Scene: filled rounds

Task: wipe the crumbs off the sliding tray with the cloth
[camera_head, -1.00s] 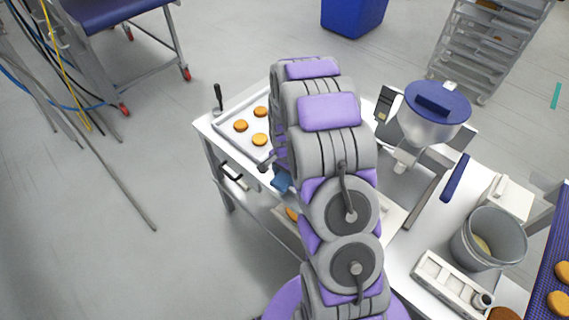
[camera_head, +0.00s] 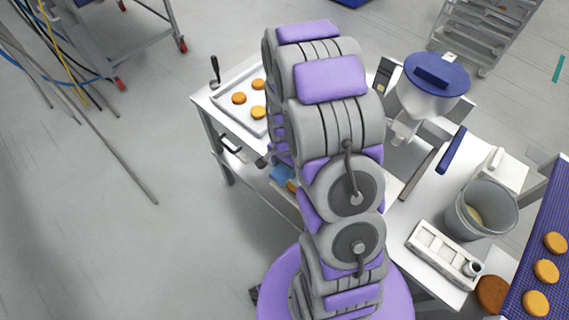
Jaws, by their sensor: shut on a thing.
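The blue cloth (camera_head: 281,175) shows as a small patch at the left edge of my arm, low beside the worktable. My gripper (camera_head: 264,162) is mostly hidden behind my own arm; only a small grey part shows, next to the cloth. It is shut on the cloth. The sliding tray (camera_head: 257,184) seems to be the pale surface under the tabletop, largely covered by my arm. An orange-brown round (camera_head: 292,186) peeks out there beside the cloth. I cannot make out any crumbs at this size. Whether the cloth touches the tray cannot be told.
A baking tray (camera_head: 235,115) with several rounds lies on the tabletop at the left. A hopper machine (camera_head: 430,88), a grey bucket (camera_head: 482,212) and a white box (camera_head: 440,255) stand to the right. A purple conveyor (camera_head: 540,245) carries rounds.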

